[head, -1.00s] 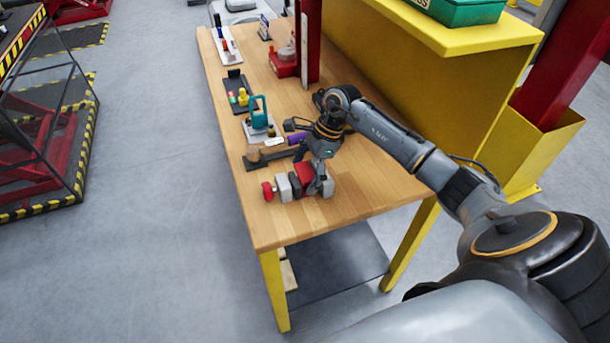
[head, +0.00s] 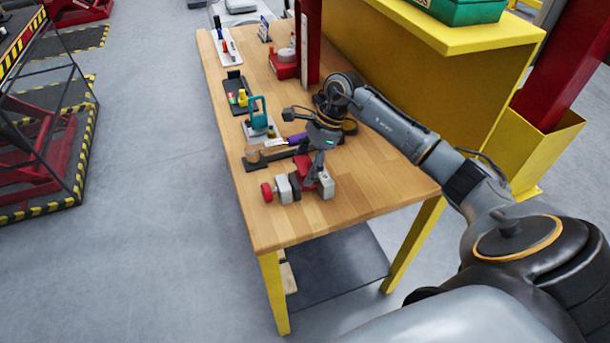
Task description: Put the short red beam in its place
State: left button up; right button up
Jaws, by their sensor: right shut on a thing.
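The valve actuator (head: 283,190) lies on the wooden table near its front end, with a round red knob at its left, grey blocks and a dark ring. My right gripper (head: 314,174) points down at the right part of it. It is shut on a red piece that looks like the short red beam (head: 306,169), between the dark ring and the right grey block (head: 327,186). My fingers partly hide the red piece, and I cannot tell whether it touches the blocks. My left gripper is out of view.
Behind the actuator lie a dark mallet-like tool (head: 268,157), a teal-handled tool (head: 257,112) and a black tray (head: 236,97) of small parts. A red post (head: 307,45) and yellow shelf (head: 440,45) bound the table's right side. The wooden front corner is clear.

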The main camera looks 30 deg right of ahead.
aim_at(303, 167)
notch_tip(303, 167, up, 6)
jog(key=shift+r+b, duration=0.1)
jog(key=shift+b, duration=0.6)
jog(key=shift+r, duration=0.15)
jog(key=shift+b, duration=0.35)
jog(key=shift+s+d+f+b, duration=0.15)
jog(key=shift+s+f+b, duration=0.1)
jog(key=shift+f+b, duration=0.3)
jog(key=shift+s+d+f+b, duration=0.1)
jog(key=shift+s+f+b, duration=0.1)
jog(key=shift+f+b, duration=0.3)
jog(key=shift+b, duration=0.4)
jog(key=shift+f+b, duration=2.9)
jog(key=shift+f, duration=0.6)
jog(key=o, duration=1.8)
jog(key=shift+c, duration=0.2)
jog(key=shift+f, duration=0.1)
